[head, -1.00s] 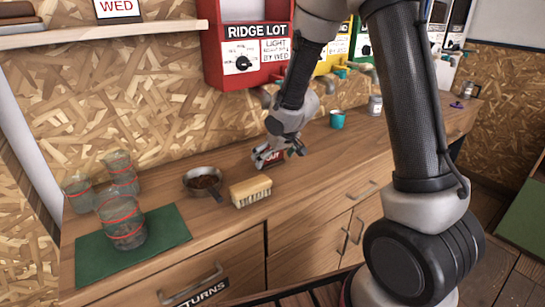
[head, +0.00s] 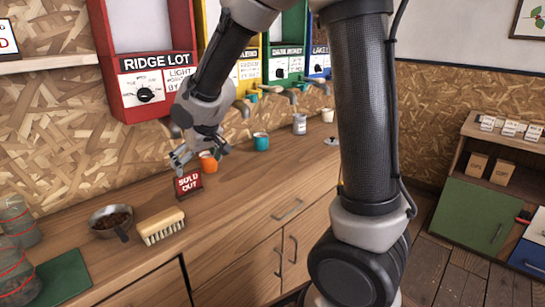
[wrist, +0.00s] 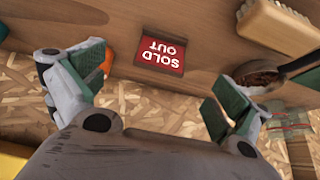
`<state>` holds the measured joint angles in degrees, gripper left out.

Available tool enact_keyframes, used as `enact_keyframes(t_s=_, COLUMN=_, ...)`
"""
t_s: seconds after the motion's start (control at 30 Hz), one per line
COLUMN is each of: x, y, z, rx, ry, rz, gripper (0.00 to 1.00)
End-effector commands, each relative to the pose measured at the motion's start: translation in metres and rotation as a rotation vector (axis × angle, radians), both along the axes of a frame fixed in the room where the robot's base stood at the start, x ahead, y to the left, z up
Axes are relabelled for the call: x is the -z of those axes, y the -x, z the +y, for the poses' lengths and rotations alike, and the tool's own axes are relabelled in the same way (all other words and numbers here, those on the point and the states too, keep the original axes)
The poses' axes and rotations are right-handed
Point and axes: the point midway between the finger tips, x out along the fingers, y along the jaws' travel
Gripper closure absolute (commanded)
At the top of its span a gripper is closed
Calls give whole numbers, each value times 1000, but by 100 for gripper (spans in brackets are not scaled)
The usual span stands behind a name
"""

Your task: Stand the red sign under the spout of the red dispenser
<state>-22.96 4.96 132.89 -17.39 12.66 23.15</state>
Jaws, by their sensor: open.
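The red sign (head: 189,183) reads "SOLD OUT" and stands on the wooden counter, its lettered face toward the head camera. It also shows in the wrist view (wrist: 162,54), ahead of the fingers. My gripper (head: 199,156) is open and empty just above and behind the sign, apart from it. In the wrist view the two fingers (wrist: 155,88) are spread wide. The red dispenser (head: 112,62), labelled "RIDGE LOT", hangs on the wall behind and left of my gripper. Its spout is hidden behind my arm in the head view.
An orange cup (head: 208,163) stands close behind the sign, to its right. A brush (head: 160,226) and a bowl of beans (head: 110,221) are on the left. A teal cup (head: 261,141) stands further right. Yellow, green and blue dispensers line the wall. The front counter right of the sign is clear.

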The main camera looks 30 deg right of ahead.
Motion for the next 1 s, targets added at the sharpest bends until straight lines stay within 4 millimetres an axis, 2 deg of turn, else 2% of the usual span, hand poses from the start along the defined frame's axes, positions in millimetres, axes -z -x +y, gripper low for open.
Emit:
enact_keyframes(t_s=0.07, x=-15, y=9, z=-19, rx=26, ry=7, rz=-4, gripper=0)
enact_keyframes(t_s=0.17, x=-43, y=39, z=-62, rx=86, ry=26, rz=4, gripper=0)
enact_keyframes(t_s=0.2, x=-55, y=57, z=-83, rx=115, ry=34, rz=13, gripper=0)
enact_keyframes(t_s=0.27, x=-71, y=90, z=-112, rx=156, ry=43, rz=30, gripper=0)
enact_keyframes(t_s=0.33, x=-85, y=131, z=-141, rx=198, ry=48, rz=54, gripper=0)
enact_keyframes(t_s=0.4, x=-93, y=173, z=-161, rx=232, ry=45, rz=79, gripper=0)
enact_keyframes(t_s=0.5, x=-97, y=224, z=-178, rx=260, ry=36, rz=111, gripper=0)
enact_keyframes(t_s=0.6, x=-97, y=260, z=-184, rx=273, ry=25, rz=133, gripper=0)
enact_keyframes(t_s=0.73, x=-95, y=282, z=-186, rx=278, ry=17, rz=149, gripper=0)
enact_keyframes(t_s=1.0, x=-94, y=286, z=-186, rx=277, ry=16, rz=155, gripper=0)
